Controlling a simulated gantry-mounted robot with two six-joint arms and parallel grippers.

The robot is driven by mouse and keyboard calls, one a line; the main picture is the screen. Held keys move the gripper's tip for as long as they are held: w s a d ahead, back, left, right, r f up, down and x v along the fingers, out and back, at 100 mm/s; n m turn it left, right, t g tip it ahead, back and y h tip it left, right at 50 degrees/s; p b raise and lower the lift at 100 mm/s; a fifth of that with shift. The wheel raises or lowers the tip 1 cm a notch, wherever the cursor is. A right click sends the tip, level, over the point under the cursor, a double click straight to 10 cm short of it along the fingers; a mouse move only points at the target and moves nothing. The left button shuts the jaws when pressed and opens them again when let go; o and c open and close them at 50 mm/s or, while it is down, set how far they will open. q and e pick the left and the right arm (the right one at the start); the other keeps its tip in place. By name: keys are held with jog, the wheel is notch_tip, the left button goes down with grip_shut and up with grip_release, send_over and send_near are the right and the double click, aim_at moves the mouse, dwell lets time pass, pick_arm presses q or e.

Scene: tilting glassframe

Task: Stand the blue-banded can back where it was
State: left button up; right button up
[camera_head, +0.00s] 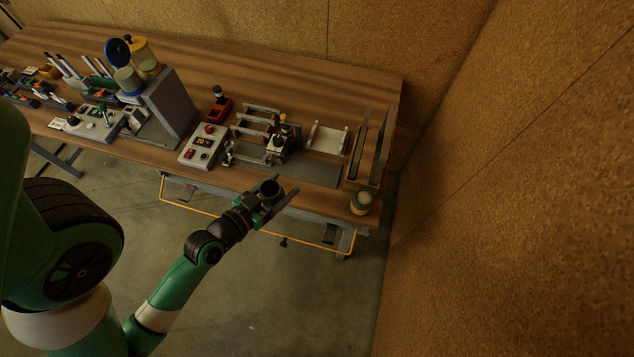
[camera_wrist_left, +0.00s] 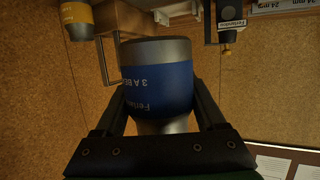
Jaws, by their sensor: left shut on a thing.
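The blue-banded can (camera_wrist_left: 158,85) is grey metal with a wide blue band and white lettering, which reads upside down in the left wrist view. My left gripper (camera_head: 268,196) is shut on it, with one finger on each side. In the head view the can (camera_head: 270,187) looks dark and is held out in front of the table's front edge, clear of the tabletop. Its blue band is hard to make out there. My right gripper is in neither view.
A yellow-banded can (camera_head: 361,203) stands at the table's front right corner; it also shows in the left wrist view (camera_wrist_left: 77,22). A long slotted wooden holder (camera_head: 381,150) is behind it. A control box (camera_head: 203,147) and a fixture (camera_head: 278,146) stand left of these. An orange rail (camera_head: 200,209) runs below the front edge.

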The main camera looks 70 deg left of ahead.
pick_arm(q)
jog(key=w+a+f+b, duration=0.1)
jog(key=w+f, duration=0.1)
jog(key=w, duration=0.1)
jog(key=w+a+f+b, duration=0.1)
jog(key=w+f, duration=0.2)
jog(key=w, duration=0.1)
jog(key=w+a+f+b, duration=0.1)
jog(key=w+f, duration=0.1)
jog(key=w, duration=0.1)
jog(key=shift+w+f+b, duration=0.3)
jog(key=shift+f+b, duration=0.1)
jog(key=shift+w+a+f, duration=0.1)
jog(key=shift+w, duration=0.1)
jog(key=f+b, duration=0.1)
jog(key=w+f+b, duration=0.1)
jog(key=f, duration=0.1)
jog(key=shift+a+f, duration=0.15)
jog(key=shift+f, duration=0.05)
jog(key=shift+s+f, duration=0.1)
jog(key=shift+f, duration=0.3)
jog(key=shift+r, duration=0.1)
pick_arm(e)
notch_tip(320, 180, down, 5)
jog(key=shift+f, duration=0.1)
